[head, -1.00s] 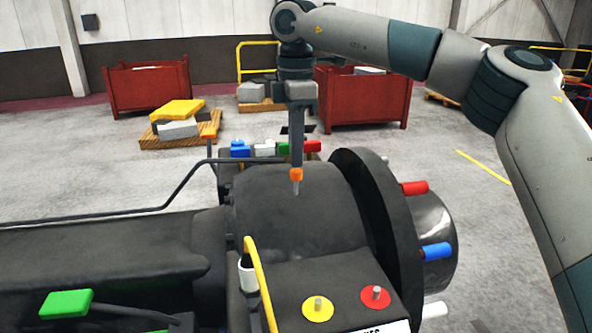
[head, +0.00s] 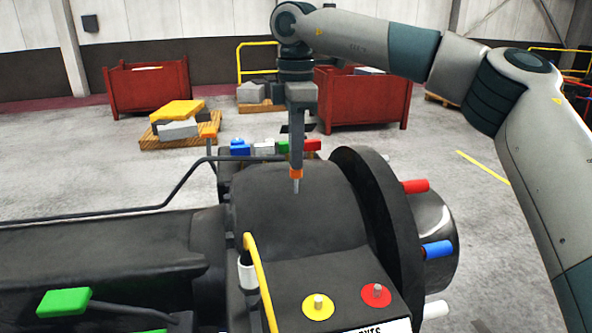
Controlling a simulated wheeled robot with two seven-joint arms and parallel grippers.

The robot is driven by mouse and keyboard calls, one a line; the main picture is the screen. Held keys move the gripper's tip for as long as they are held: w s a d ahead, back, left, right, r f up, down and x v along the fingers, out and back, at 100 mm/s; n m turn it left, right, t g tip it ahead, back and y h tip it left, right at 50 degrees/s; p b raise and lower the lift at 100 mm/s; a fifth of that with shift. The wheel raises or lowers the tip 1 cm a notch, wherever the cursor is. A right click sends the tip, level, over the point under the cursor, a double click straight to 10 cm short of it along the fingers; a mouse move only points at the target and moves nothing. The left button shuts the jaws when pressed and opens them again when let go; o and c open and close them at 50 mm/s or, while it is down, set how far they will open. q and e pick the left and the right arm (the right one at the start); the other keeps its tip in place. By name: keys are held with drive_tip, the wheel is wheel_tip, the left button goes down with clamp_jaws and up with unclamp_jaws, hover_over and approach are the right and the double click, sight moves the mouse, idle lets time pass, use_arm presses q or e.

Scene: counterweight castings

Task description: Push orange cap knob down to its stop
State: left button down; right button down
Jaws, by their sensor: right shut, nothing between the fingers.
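The orange cap knob (head: 296,173) sits on a short silver stem above the dark rounded housing (head: 290,215) of the machine. My right gripper (head: 297,165) comes straight down over it from above. Its fingers are shut with nothing between them. The fingertips meet the top of the orange cap in the picture, but I cannot tell for certain whether they touch it. Part of the cap's top is hidden by the fingers. My left gripper is not in view.
A large dark flange (head: 370,215) with red and blue handles stands just right of the gripper. Behind are small blue, white and red blocks (head: 262,147) and an orange-topped lever (head: 209,130). A yellow curved handle (head: 258,275) rises in front.

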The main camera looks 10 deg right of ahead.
drive_tip(key=shift+f+b, duration=0.7)
drive_tip(key=shift+f, duration=0.2)
drive_tip(key=shift+r, duration=0.15)
idle(0.6)
drive_tip(key=shift+r+p, duration=0.7)
drive_tip(key=shift+r, duration=0.55)
drive_tip(key=shift+r+p, duration=1.4)
drive_tip(key=shift+r, duration=1.1)
drive_tip(key=shift+s+f, duration=0.1)
